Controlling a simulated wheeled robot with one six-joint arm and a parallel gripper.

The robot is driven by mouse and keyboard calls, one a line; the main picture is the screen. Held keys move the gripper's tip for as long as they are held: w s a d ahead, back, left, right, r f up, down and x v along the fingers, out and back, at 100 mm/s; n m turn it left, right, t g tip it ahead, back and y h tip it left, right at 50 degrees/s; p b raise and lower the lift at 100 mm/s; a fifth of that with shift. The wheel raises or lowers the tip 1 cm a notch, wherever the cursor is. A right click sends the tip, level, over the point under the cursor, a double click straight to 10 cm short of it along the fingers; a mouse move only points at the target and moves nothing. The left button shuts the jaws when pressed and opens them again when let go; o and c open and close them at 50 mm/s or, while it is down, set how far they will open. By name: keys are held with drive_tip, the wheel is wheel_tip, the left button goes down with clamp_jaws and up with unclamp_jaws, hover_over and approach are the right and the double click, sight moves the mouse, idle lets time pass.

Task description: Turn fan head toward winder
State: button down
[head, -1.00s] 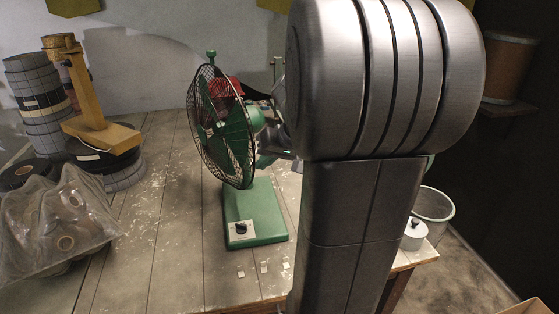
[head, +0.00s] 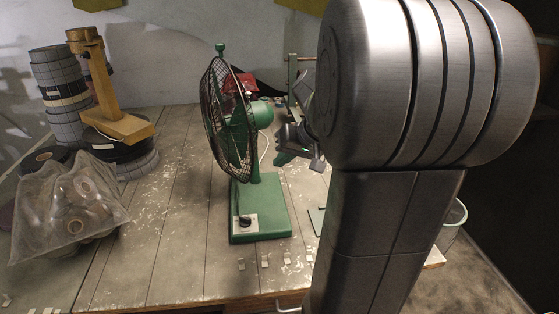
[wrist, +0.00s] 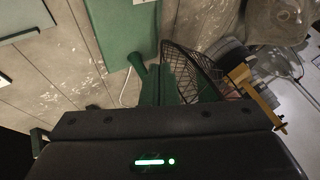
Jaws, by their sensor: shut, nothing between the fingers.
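The green desk fan (head: 258,212) stands upright on the table in the head view. Its round wire-cage head (head: 228,118) faces left, away from the wooden-barred stand behind my arm. That stand, likely the winder (head: 292,75), is mostly hidden by my arm. My gripper (head: 284,157) is just right of the fan's post, behind and below the motor housing; I cannot tell whether it touches. In the wrist view the fan's cage (wrist: 195,75) and green base (wrist: 128,25) lie beyond the gripper. My gripper is shut and holds nothing.
Stacked tape reels (head: 62,95), a wooden stand (head: 118,125) and a plastic bag of rolls (head: 68,212) are at the left. A red object (head: 240,82) sits behind the fan. Small pale pieces (head: 265,261) lie in front. Bare table separates bag and fan.

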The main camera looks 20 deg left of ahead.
drive_tip(key=s+a+v, duration=0.1)
drive_tip(key=v, duration=0.8)
drive_tip(key=shift+s+r, duration=0.25)
drive_tip(key=shift+s, duration=0.05)
drive_tip(key=shift+d, duration=0.1)
